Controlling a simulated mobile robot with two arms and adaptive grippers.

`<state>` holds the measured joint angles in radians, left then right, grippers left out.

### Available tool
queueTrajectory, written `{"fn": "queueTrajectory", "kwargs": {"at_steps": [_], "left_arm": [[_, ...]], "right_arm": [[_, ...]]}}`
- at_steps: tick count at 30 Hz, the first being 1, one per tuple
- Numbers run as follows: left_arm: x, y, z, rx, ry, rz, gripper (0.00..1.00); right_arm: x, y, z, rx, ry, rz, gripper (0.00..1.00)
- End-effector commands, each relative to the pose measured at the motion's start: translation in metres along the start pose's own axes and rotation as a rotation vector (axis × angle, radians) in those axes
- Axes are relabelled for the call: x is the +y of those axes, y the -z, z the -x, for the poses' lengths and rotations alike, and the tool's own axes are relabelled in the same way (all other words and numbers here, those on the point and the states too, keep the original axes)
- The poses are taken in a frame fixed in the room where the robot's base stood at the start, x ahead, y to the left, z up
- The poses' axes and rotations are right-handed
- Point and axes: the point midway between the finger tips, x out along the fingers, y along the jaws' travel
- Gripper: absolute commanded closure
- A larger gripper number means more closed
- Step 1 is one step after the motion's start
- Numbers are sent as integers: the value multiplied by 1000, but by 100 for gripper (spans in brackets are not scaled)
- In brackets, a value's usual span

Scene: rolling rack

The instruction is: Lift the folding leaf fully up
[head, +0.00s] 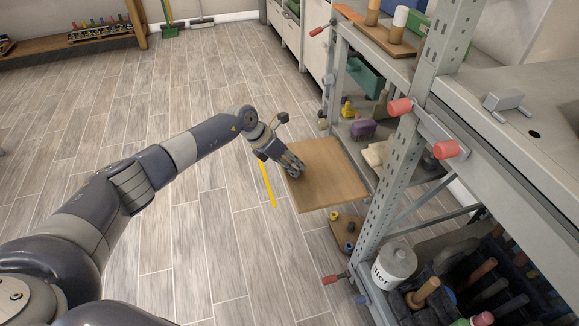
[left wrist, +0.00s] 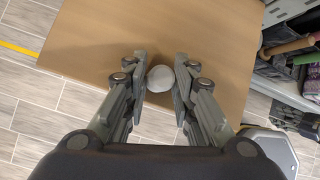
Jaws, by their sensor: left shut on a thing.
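The folding leaf (head: 330,178) is a flat light-brown wooden board that juts out to the left from the side of the rack. Its exact tilt is hard to judge. It also fills much of the left wrist view (left wrist: 200,35). My left gripper (head: 293,172) is at the leaf's left edge. In the left wrist view, my left gripper's fingers (left wrist: 160,80) stand on both sides of a round pale-grey knob (left wrist: 160,77) near the leaf's edge, shut on it. My right gripper is not in view.
The grey metal rack (head: 404,150) stands right of the leaf, with red-tipped handles (head: 400,106) and loaded shelves. A white canister (head: 394,262) stands low on the rack. A yellow floor strip (head: 267,185) lies left of the leaf. The floor at left is clear.

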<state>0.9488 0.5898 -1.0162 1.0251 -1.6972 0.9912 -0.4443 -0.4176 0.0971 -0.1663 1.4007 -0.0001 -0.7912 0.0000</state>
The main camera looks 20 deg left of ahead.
Motion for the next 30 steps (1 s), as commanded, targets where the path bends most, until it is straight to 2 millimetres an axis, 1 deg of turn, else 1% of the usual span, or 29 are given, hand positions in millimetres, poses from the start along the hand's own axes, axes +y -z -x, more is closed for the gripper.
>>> {"fn": "queueTrajectory", "kwargs": {"at_steps": [1,10,11,12,13,23,26,30], "left_arm": [[-9,-18,2,-38,13,-6,100],[-9,-18,2,-38,13,-6,100],[-9,-19,2,-38,13,-6,73],[-9,-19,2,-39,13,-6,64],[-9,-18,1,-38,13,-6,58],[-5,-11,1,-23,8,-3,58],[-4,-10,7,-22,6,-2,58],[-4,-10,27,-23,5,-5,58]], "right_arm": [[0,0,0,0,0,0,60],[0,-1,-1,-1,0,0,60],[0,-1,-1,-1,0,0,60],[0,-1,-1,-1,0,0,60],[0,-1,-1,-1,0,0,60],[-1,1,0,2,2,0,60],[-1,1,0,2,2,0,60],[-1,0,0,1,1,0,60]]}}
